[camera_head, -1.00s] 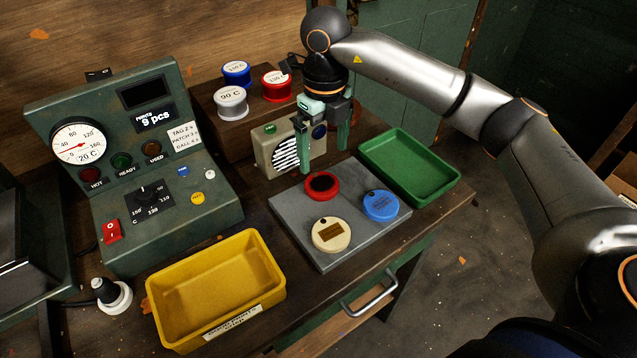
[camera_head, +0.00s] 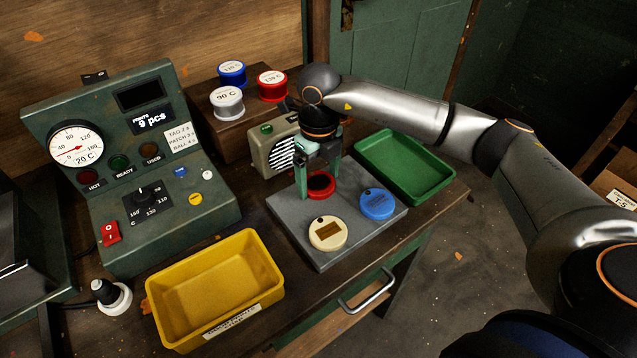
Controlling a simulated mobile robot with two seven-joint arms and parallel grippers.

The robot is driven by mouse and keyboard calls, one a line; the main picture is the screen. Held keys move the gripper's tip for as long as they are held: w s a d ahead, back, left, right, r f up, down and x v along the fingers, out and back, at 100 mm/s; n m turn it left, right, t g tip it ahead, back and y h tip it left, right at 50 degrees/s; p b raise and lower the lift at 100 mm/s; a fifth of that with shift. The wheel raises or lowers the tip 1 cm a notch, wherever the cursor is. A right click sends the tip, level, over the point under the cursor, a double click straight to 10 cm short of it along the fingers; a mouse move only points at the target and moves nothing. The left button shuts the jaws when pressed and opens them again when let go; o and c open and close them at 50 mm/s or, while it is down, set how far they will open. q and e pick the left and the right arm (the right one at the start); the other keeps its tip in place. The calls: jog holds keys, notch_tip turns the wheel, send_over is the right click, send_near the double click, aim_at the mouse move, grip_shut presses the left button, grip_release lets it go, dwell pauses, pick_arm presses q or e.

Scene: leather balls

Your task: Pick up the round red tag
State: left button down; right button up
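The round red tag (camera_head: 320,187) lies on the grey plate (camera_head: 290,222), near the plate's back edge, with a dark middle. My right gripper (camera_head: 318,188) points down over the red tag. Its two green fingers are apart, one at the tag's left side and one at its right rear side. I cannot tell whether the fingers touch the tag, and part of the tag is hidden behind them. My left gripper is not in the view.
A cream tag (camera_head: 328,234) and a blue tag (camera_head: 377,204) share the plate. A green tray (camera_head: 437,188) stands to the right, a yellow bin (camera_head: 262,312) at the front left. A small radio-like box (camera_head: 270,150) stands close behind my gripper, near the control panel (camera_head: 185,215).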

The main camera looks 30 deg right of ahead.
jog(key=c, duration=0.9)
jog(key=shift+c, duration=0.2)
jog(key=shift+r, duration=0.15)
